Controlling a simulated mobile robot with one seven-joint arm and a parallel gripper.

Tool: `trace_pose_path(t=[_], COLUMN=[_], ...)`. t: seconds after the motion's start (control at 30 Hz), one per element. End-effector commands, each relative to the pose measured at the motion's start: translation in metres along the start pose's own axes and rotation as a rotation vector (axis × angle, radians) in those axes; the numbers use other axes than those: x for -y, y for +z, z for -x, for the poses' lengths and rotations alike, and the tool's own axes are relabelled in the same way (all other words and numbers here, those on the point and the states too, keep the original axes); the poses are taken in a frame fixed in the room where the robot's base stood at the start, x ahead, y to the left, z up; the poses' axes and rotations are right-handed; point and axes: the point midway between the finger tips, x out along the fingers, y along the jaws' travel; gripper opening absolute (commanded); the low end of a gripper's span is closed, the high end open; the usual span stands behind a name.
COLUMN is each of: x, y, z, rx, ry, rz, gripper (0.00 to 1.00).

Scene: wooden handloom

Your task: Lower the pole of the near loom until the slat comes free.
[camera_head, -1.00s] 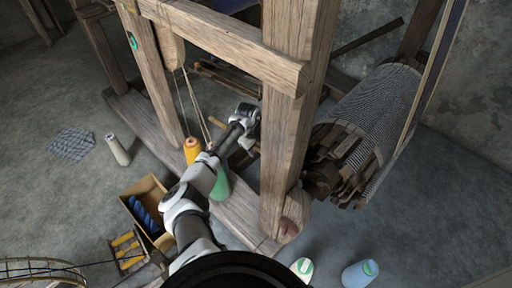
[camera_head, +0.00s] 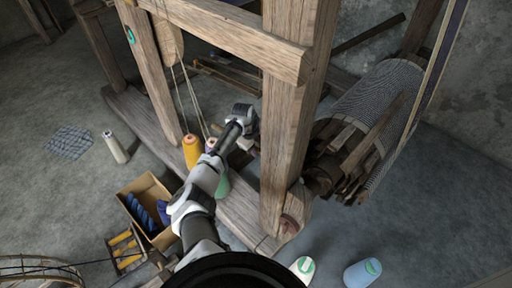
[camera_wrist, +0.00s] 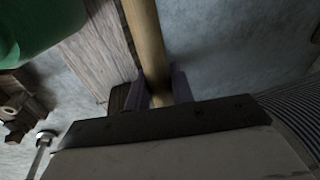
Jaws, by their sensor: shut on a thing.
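My gripper (camera_wrist: 163,92) is shut on a light wooden pole (camera_wrist: 146,38) in the wrist view. The pole runs from the top edge down between the two fingers, and its lower end is hidden behind the gripper body. In the head view my arm reaches in behind the front post of the near loom (camera_head: 287,140). The fingertips are hidden there by my own wrist. I cannot make out the slat clearly in either view.
A green cone (camera_wrist: 38,28) is close to the gripper in the wrist view. A yellow cone (camera_head: 192,151) stands by the loom's base beam. A box with blue yarn (camera_head: 131,188) is at left. A striped cloth roll (camera_head: 375,105) is at right.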

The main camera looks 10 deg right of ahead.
Motion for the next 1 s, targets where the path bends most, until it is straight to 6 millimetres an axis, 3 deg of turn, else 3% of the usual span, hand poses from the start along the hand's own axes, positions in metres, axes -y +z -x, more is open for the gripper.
trace_pose_path(t=[0.03,0.1,0.47,0.5,0.63,1.0], x=[-0.0029,-0.0037,-0.0040,-0.0039,-0.0037,-0.0029], y=[-0.0005,-0.0014,-0.0013,-0.0013,-0.0013,-0.0014], z=[-0.0126,-0.0157,-0.0143,-0.0142,-0.0142,-0.0087], rx=[-0.019,-0.039,-0.053,-0.053,-0.052,-0.051], ry=[0.004,0.004,0.003,0.003,0.003,0.001], rz=[0.005,0.008,0.010,0.010,0.010,0.009], gripper=[0.00,0.00,0.00,0.26,0.43,0.44])
